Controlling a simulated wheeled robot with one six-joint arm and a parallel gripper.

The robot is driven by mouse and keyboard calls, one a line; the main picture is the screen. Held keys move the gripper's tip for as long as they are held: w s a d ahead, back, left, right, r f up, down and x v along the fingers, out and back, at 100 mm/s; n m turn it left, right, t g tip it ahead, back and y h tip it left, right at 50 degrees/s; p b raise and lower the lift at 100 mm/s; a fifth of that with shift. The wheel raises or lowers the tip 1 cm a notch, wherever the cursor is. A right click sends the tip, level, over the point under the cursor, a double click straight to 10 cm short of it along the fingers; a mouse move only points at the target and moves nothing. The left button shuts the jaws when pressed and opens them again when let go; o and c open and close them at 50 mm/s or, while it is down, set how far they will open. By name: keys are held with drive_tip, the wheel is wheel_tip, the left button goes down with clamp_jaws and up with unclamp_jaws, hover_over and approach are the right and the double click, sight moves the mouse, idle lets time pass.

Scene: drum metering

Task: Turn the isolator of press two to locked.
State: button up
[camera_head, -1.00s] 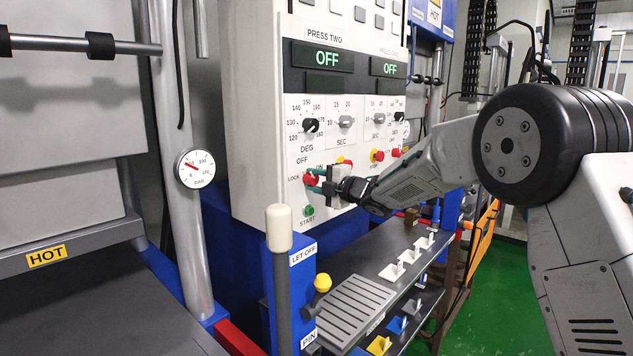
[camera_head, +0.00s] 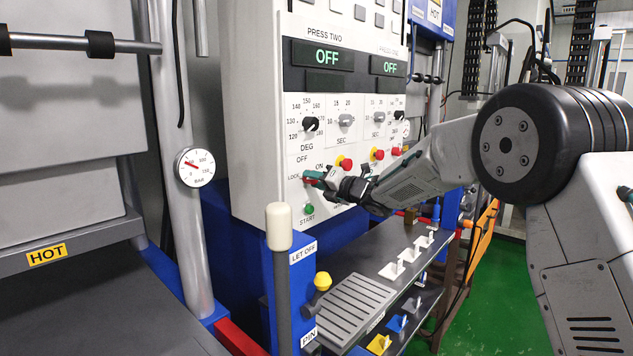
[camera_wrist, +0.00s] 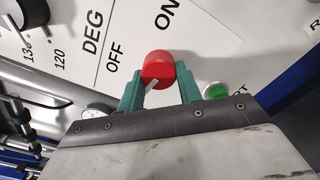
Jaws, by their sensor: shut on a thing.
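The isolator of press two is a red knob (camera_head: 307,181) low on the grey control panel, next to the LOCK label, with OFF and ON above it. In the wrist view the red knob (camera_wrist: 158,66) shows a white pointer mark at its lower edge, on the side away from ON. My gripper (camera_head: 315,179) reaches it from the right. In the wrist view the green fingers of my gripper (camera_wrist: 160,88) stand on either side of the knob, shut on it. The LOCK label is not readable in the wrist view, so the exact pointer setting is unclear.
A green START button (camera_head: 309,209) sits just below the isolator. Red-capped buttons (camera_head: 344,163) and black dials (camera_head: 311,124) are close by. Both displays (camera_head: 328,58) read OFF. A lever with a cream knob (camera_head: 279,228) and a grey shelf (camera_head: 355,300) stand below.

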drive_tip(key=shift+s+a+f, duration=0.1)
drive_tip(key=shift+f, duration=0.15)
idle(0.3)
drive_tip(key=o, duration=1)
drive_tip(key=shift+r, duration=0.1)
drive_tip(key=v, duration=0.8)
